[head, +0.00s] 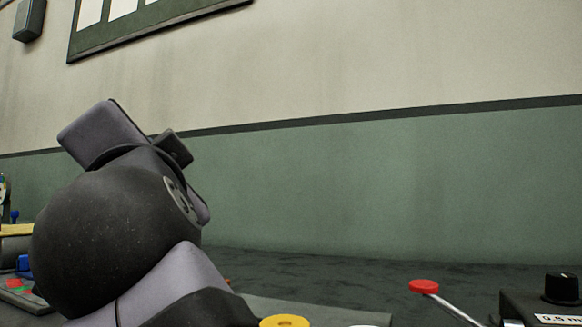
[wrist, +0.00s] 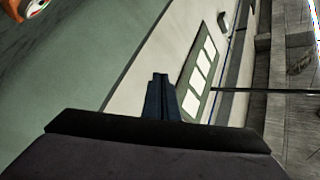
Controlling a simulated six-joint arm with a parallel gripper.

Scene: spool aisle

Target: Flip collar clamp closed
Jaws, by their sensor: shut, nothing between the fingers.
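I cannot make out the collar clamp for certain in either view. A red-capped silver lever (head: 424,286) leans up at the lower right of the head view, its base cut off by the bottom edge; I cannot tell whether it belongs to the clamp. My gripper (wrist: 160,82) shows in the wrist view as two dark fingers held together, shut and empty, in front of the wall. In the head view my arm fills the lower left, and its fingertips cannot be made out there.
A black box with a knob (head: 562,288) and a partly cut-off label stands at the lower right. A yellow ring (head: 285,321) shows at the bottom edge. Small coloured items (head: 18,285) lie at the far left, partly behind my arm.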

